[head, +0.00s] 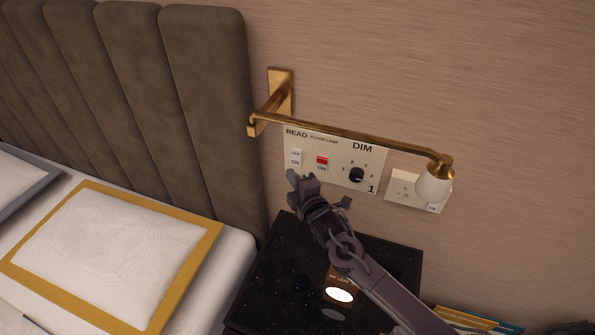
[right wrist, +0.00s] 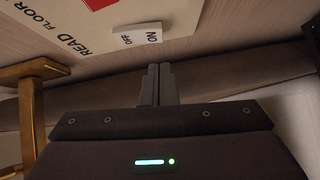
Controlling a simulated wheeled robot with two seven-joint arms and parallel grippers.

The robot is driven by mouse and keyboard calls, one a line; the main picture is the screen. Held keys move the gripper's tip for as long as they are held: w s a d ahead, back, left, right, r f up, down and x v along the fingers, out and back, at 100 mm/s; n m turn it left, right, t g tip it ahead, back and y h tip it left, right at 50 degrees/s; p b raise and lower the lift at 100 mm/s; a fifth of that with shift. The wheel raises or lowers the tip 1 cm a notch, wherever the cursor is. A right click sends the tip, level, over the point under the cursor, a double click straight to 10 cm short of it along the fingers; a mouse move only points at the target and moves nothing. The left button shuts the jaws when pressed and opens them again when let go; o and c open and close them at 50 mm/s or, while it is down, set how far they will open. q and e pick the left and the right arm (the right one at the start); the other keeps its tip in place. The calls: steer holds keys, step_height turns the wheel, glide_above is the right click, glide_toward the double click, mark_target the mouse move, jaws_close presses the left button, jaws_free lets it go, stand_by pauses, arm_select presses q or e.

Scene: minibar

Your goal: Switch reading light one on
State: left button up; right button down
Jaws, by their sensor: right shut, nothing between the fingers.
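The wall panel (head: 338,178) carries a small white switch (head: 295,158) marked OFF and ON under the word READ. In the right wrist view the white switch (right wrist: 137,35) shows upside down, just beyond my fingertips. Which side of it is pressed in, I cannot tell. My right gripper (head: 293,177) is shut and empty, just below the switch; its fingers (right wrist: 156,70) show a small gap to it, and contact is not visible. A brass wall lamp (head: 350,134) with a white shade (head: 433,188) reaches over the panel and looks unlit. My left gripper is out of view.
Beside the white switch are a red floor-lamp switch (head: 322,163) and a black dimmer knob (head: 356,174). A black nightstand (head: 283,265) stands below. The brown headboard (head: 205,90) and bed are to the left.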

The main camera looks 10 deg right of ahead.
mark_target(293, 164)
steer(key=shift+w+d+f, duration=0.15)
steer(key=shift+w+d, duration=0.75)
steer(key=shift+w, duration=0.2)
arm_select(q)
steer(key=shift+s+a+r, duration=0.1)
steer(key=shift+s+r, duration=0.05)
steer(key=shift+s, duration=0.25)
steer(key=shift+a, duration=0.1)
arm_select(e)
steer(key=shift+f, duration=0.1)
steer(key=shift+w+d+f+n+t+b, duration=0.15)
steer(key=shift+w+f+n+t+b, duration=0.15)
steer(key=shift+b, duration=0.65)
steer(key=shift+r+p, duration=0.25)
steer(key=shift+p, duration=0.05)
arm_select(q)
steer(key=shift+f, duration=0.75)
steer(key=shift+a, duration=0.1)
arm_select(e)
steer(key=shift+s+f, duration=0.1)
